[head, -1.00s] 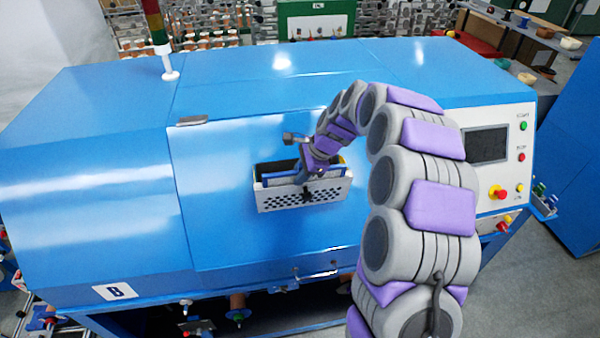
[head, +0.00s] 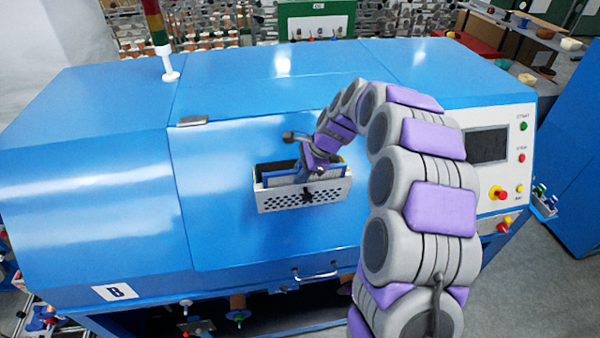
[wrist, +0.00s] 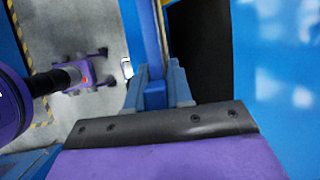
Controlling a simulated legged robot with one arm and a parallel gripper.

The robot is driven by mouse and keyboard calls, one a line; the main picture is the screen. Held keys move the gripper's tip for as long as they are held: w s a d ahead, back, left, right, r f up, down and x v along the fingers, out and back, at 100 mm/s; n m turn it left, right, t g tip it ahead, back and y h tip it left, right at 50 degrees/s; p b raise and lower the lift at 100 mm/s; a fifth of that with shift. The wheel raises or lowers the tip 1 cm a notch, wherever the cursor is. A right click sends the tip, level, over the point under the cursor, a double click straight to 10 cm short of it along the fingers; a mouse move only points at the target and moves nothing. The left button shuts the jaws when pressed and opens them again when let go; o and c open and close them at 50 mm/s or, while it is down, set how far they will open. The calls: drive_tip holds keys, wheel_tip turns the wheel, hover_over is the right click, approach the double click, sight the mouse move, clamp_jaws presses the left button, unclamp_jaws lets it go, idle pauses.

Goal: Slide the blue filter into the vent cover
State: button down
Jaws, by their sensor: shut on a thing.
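The vent cover (head: 278,202) is a light grey, perforated, open-topped box on the front of the blue machine. The blue filter (head: 284,181) is a thin panel with a blue edge, seen at the box's open top; its lower part is hidden by the perforated front. How deep it sits is unclear. My gripper (head: 310,176) is above the box opening, shut on the filter's edge. In the wrist view, the fingers (wrist: 152,88) close around the blue filter edge (wrist: 149,35), beside a dark opening.
The blue machine (head: 230,230) fills the middle, with a metal handle (head: 315,274) below the vent cover. A control panel (head: 505,165) with a screen and buttons is at the right. My arm covers part of the machine's right side.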

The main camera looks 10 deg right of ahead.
drive_tip(key=c, duration=0.9)
unclamp_jaws()
drive_tip(key=b+v, duration=0.3)
drive_tip(key=v, duration=1.4)
drive_tip(key=shift+w+d+r, duration=0.1)
drive_tip(key=shift+d, duration=0.05)
drive_tip(key=s+a+f+n+g+h+b, duration=0.2)
drive_tip(key=s+a+f+n+b, duration=0.3)
drive_tip(key=s+f+b, duration=0.6)
drive_tip(key=s+a+f+n+g+h+b, duration=0.1)
drive_tip(key=s+a+f+n+b, duration=0.2)
drive_tip(key=s+f+n+b, duration=0.9)
drive_tip(key=shift+g+h, duration=0.6)
drive_tip(key=shift+h, duration=0.3)
drive_tip(key=s+f, duration=0.4)
drive_tip(key=s, duration=0.2)
drive_tip(key=s+d+f+b, duration=0.1)
drive_tip(key=s+f, duration=0.4)
drive_tip(key=s, duration=0.1)
drive_tip(key=s+d+f, duration=0.1)
drive_tip(key=s+f, duration=0.3)
drive_tip(key=s, duration=0.2)
drive_tip(key=shift+s+d+f, duration=0.1)
drive_tip(key=shift+s+f, duration=0.05)
drive_tip(key=shift+f, duration=0.1)
